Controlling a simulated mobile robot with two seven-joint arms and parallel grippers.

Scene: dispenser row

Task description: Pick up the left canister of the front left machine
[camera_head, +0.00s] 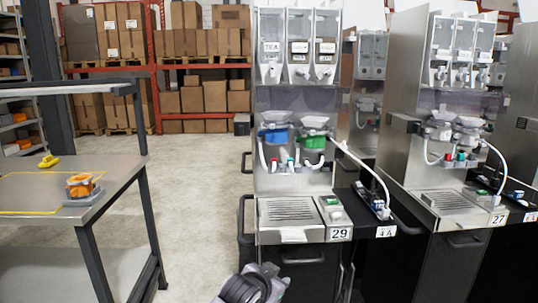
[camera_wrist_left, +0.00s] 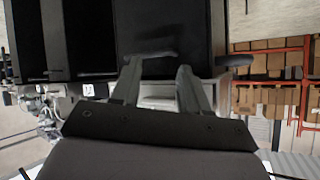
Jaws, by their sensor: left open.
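The front left machine (camera_head: 295,190), marked 29, stands in the middle of the head view. Three clear-fronted canisters sit side by side at its top. The left canister (camera_head: 271,48) carries a white label that seems to read TEA. My left gripper (camera_head: 262,276) shows at the bottom edge of the head view, low in front of the machine and far below the canisters. In the left wrist view its two fingers (camera_wrist_left: 158,80) are apart with nothing between them. That view is turned and shows no canister clearly. My right gripper is in neither view.
A second machine (camera_head: 440,120), marked 27, stands to the right. A metal table (camera_head: 40,225) at the left holds an orange item (camera_head: 80,184) and a yellow item (camera_head: 48,161). Open floor (camera_head: 195,200) lies between table and machine. Box shelves stand behind.

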